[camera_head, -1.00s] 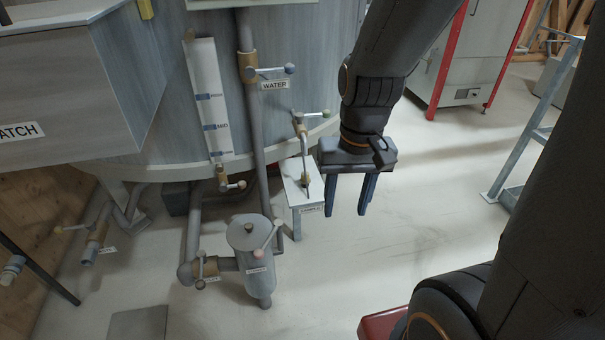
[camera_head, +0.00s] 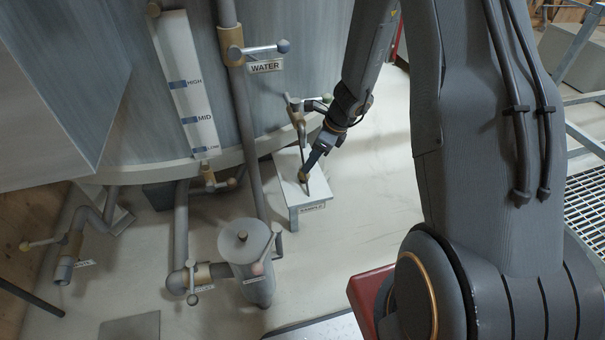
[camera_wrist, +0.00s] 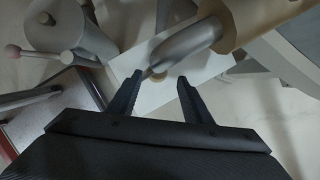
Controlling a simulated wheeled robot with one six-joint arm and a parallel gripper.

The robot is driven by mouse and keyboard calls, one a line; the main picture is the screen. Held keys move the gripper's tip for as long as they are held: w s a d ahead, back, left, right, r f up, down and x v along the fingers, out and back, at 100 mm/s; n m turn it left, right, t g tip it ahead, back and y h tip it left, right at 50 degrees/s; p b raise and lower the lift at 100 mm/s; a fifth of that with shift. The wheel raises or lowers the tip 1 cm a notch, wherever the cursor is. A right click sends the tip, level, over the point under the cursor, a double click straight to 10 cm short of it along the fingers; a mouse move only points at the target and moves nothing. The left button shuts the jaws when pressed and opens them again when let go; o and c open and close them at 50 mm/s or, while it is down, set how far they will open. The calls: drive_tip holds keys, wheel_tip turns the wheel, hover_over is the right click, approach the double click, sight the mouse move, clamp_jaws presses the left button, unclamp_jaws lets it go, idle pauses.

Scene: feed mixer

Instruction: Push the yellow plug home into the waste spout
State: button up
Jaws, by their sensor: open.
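My gripper (camera_head: 314,160) is over the small white sample stand (camera_head: 316,196), pointing down and left. In the wrist view my gripper (camera_wrist: 160,76) is open, with nothing visibly held. A grey pipe spout (camera_wrist: 190,46) crosses the wrist view above the fingertips. A low bent spout (camera_head: 64,270) with a lever valve sits at far left; its label is unreadable, so I cannot confirm it as the waste spout.
The big grey mixer tank (camera_head: 110,160) fills the back left. A grey lidded canister (camera_head: 246,245) with a lever stands in front. The water pipe (camera_head: 250,150) runs down between. A grated metal step (camera_head: 588,215) stands at right. Floor right of the stand is clear.

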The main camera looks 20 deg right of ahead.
drive_tip(key=x, duration=0.6)
drive_tip(key=shift+s+f, duration=0.25)
drive_tip(key=shift+f, duration=0.2)
drive_tip(key=shift+c, duration=0.3)
drive_tip(key=c, duration=1)
drive_tip(key=shift+r, duration=0.1)
drive_tip(key=shift+r, duration=0.85)
drive_tip(key=shift+v, duration=1)
drive_tip(key=s+d+b, duration=0.2)
drive_tip(key=s+d, duration=0.8)
drive_tip(key=d, duration=0.4)
drive_tip(key=shift+b, duration=0.4)
